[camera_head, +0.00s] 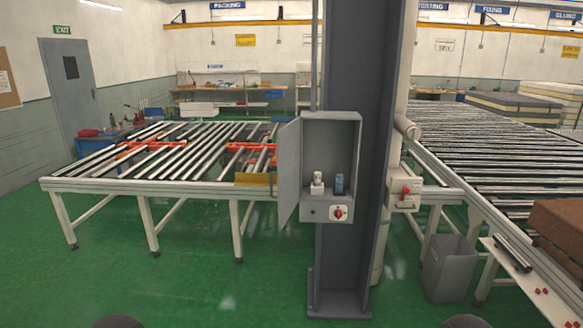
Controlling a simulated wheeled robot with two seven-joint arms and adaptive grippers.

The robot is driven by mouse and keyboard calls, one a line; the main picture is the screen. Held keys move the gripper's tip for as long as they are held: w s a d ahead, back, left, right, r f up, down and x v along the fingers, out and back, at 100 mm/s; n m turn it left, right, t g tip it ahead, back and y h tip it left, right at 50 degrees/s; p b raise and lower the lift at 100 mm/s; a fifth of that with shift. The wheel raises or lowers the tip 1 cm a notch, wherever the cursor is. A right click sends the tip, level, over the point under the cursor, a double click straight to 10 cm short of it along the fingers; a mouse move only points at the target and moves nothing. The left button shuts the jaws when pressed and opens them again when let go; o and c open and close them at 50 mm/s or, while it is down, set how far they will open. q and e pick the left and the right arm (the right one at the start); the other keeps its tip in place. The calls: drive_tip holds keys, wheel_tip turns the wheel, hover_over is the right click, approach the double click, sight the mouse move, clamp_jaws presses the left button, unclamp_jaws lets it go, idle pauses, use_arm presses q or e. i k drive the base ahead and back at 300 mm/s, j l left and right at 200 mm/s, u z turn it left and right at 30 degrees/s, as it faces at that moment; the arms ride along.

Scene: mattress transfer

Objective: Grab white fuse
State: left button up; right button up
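The white fuse (317,187) stands upright inside an open grey wall box (332,127) on the dark column, on the left side of the box's floor. The box door (288,172) is swung open to the left. Nothing covers the white fuse from this view. Neither gripper can be made out; only two dark rounded shapes, which look like parts of me, show at the bottom edge.
The box has a red rotary switch (338,213) below its opening. The dark column (355,60) stands behind it. Roller tables stand left (190,172) and right (450,180). A grey bin (450,268) is at the lower right. The green floor (200,290) in front is clear.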

sight(317, 174)
drive_tip(key=i+j+z, duration=0.3)
drive_tip(key=j, duration=0.3)
drive_tip(key=i+j+z, duration=0.1)
drive_tip(key=i+j, duration=0.15)
drive_tip(key=i+j+z, duration=0.15)
drive_tip(key=j, duration=0.35)
drive_tip(key=i+j+z, duration=0.15)
drive_tip(key=j, duration=0.2)
drive_tip(key=i+j+z, duration=0.15)
drive_tip(key=j, duration=0.25)
drive_tip(key=j+z, duration=0.1)
drive_tip(key=j, duration=0.25)
drive_tip(key=i+j, duration=0.1)
drive_tip(key=l+u, duration=0.35)
drive_tip(key=l, duration=0.75)
drive_tip(key=i+j+z, duration=0.25)
drive_tip(key=i+j, duration=0.2)
